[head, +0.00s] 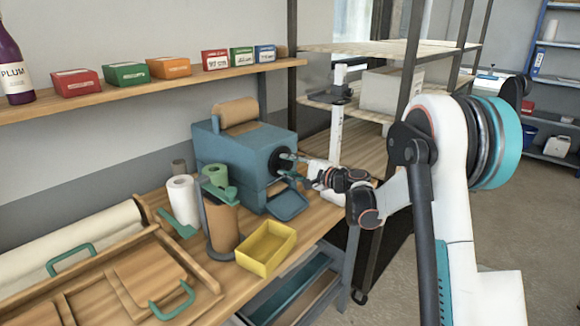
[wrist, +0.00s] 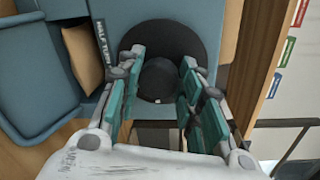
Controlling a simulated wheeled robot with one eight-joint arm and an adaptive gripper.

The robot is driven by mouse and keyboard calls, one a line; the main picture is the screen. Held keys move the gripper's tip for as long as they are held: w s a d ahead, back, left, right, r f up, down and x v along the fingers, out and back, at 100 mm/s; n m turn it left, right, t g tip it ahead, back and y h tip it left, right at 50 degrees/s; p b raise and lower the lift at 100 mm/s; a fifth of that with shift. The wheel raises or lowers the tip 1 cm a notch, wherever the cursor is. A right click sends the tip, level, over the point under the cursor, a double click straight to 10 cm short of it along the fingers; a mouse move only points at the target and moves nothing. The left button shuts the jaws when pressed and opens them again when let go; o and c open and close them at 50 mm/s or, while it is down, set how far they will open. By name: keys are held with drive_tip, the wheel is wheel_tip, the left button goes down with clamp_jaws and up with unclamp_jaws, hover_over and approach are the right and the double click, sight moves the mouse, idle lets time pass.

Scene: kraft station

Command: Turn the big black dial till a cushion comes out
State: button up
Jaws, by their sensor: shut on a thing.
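The blue machine (head: 225,150) stands on the wooden bench with a kraft roll (head: 236,112) on top. Its big black dial (head: 275,155) is on the side facing my arm. In the wrist view the dial's round knob (wrist: 160,82) stands out from a black disc (wrist: 165,32). My gripper (head: 292,170) is at the dial; in the wrist view its teal-padded fingers (wrist: 160,75) are on both sides of the knob, shut on it. A brown kraft piece (wrist: 83,57) shows at the machine's opening beside a "HALF TURN" label (wrist: 101,42). Its full length is hidden.
A blue chute tray (head: 287,205) sits below the machine's front. A yellow bin (head: 266,248), a brown roll on a stand (head: 223,225) and a white roll (head: 183,200) are nearby.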

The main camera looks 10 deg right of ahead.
idle(0.3)
drive_tip(key=o, duration=1.1)
drive_tip(key=shift+d, duration=0.1)
drive_tip(key=shift+c, duration=0.2)
drive_tip(key=f+v, duration=0.1)
drive_tip(key=v, duration=1.1)
drive_tip(key=shift+r, duration=0.45)
